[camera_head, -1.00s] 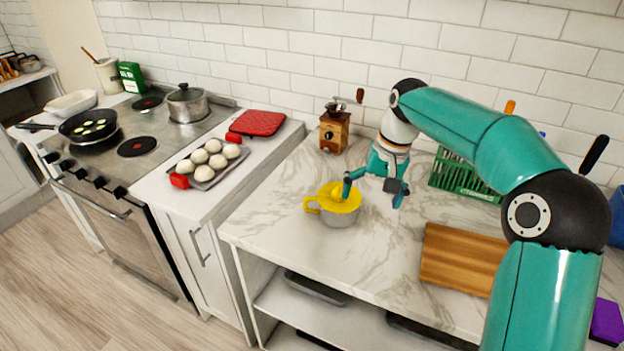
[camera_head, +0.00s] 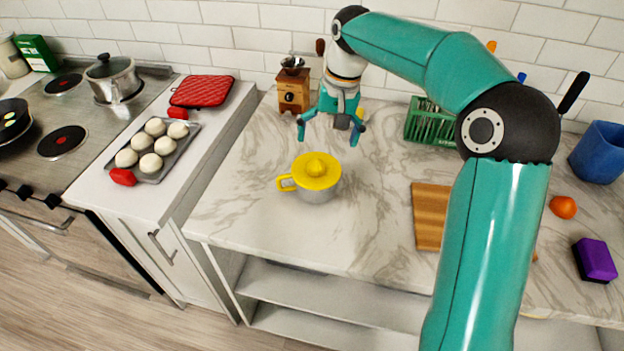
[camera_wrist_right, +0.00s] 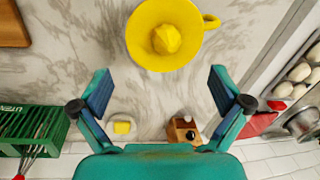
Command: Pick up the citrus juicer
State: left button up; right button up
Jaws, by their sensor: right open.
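The citrus juicer (camera_head: 317,178) stands upright on the marble counter, with a yellow reamer top and handle over a grey bowl. Its yellow top (camera_wrist_right: 165,58) also shows in the right wrist view, ahead of the fingertips. My right gripper (camera_head: 329,131) is open and empty, behind and above the juicer in the head view, not touching it. In the right wrist view its two fingers (camera_wrist_right: 162,85) are spread wide. My left gripper is not in view.
A wooden coffee grinder (camera_head: 293,93) stands behind the gripper. A green rack (camera_head: 432,122) and a cutting board (camera_head: 429,215) are to the right. A tray of buns (camera_head: 153,150) lies on the left counter. The counter around the juicer is clear.

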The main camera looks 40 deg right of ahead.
aim_at(324, 164)
jog(key=shift+s+f, duration=0.2)
jog(key=shift+f, duration=0.8)
jog(key=shift+w+a+f+p, duration=0.15)
jog(key=shift+f+p, duration=0.05)
jog(key=shift+f, duration=1.05)
jog(key=shift+w+a+f+p, duration=0.1)
jog(key=shift+f+p, duration=0.05)
jog(key=shift+f, duration=1.1)
jog(key=c, duration=1.7)
jog(key=shift+r, duration=0.1)
